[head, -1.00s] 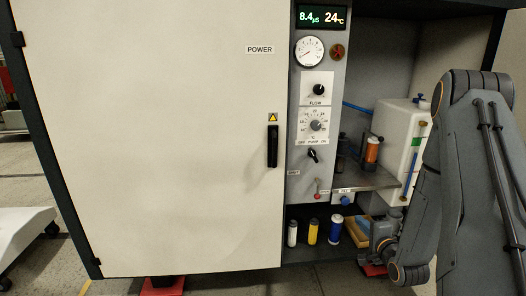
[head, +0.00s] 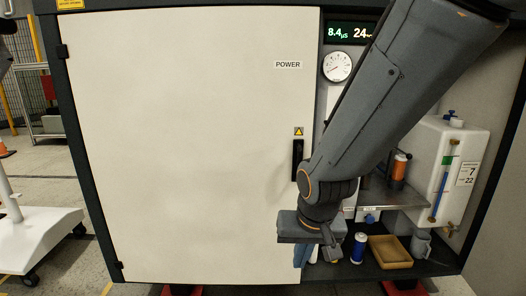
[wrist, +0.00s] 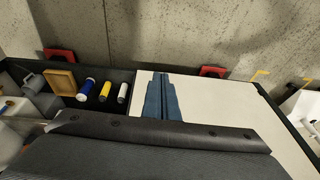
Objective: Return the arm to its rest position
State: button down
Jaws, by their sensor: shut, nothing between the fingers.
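My arm reaches down from the upper right in the head view, across the control panel. My gripper (head: 303,255) points down in front of the lower right part of the white cabinet door (head: 190,140). In the wrist view the blue fingers of my gripper (wrist: 159,78) lie together, shut, with nothing between them. The door's black handle (head: 298,160) is just above my wrist, partly covered. The arm hides most of the panel's knobs and switches. The gauge (head: 337,66) and part of the green display (head: 350,32) still show.
The lower shelf holds a blue bottle (head: 359,247), a tan tray (head: 389,252) and a grey jug (head: 421,243). The wrist view also shows a yellow bottle (wrist: 105,91) and a white one (wrist: 123,92). A white tank (head: 455,165) stands right.

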jog(key=s+a+r+n+g+p, duration=0.1)
jog(key=s+a+r+n+g, duration=0.15)
jog(key=s, duration=0.55)
jog(key=s+a+r+n+g, duration=0.1)
jog(key=s+r+n, duration=0.15)
jog(key=s, duration=0.45)
jog(key=d+r+m+p, duration=0.5)
jog(key=d+r+p, duration=0.9)
jog(key=p, duration=0.9)
notch_tip(320, 180, up, 3)
jog(key=shift+s+d+r+h, duration=0.15)
jog(key=shift+s+r+h, duration=0.05)
jog(key=shift+s+h, duration=0.2)
